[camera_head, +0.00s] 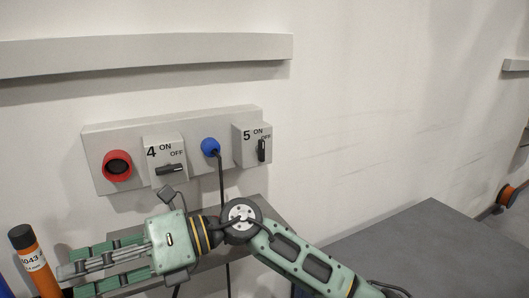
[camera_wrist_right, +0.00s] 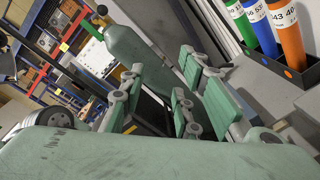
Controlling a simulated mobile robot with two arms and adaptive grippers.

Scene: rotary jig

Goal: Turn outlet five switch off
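The outlet five switch box (camera_head: 252,145) is at the right end of a grey wall panel in the head view. Its black knob (camera_head: 262,150) stands upright, in line with the ON side, with the OFF label beside it. My right gripper (camera_head: 72,268) is below and left of the panel, apart from the switch and pointing left. Its green fingers are spread and empty; they also show in the right wrist view (camera_wrist_right: 170,85). My left gripper is in neither view.
Outlet four's box (camera_head: 163,160) has a horizontal knob. A red socket (camera_head: 117,165) and a blue plug (camera_head: 210,147) with a hanging black cable are on the panel. An orange cylinder (camera_head: 35,262) stands at lower left. A grey tabletop (camera_head: 420,250) lies at right.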

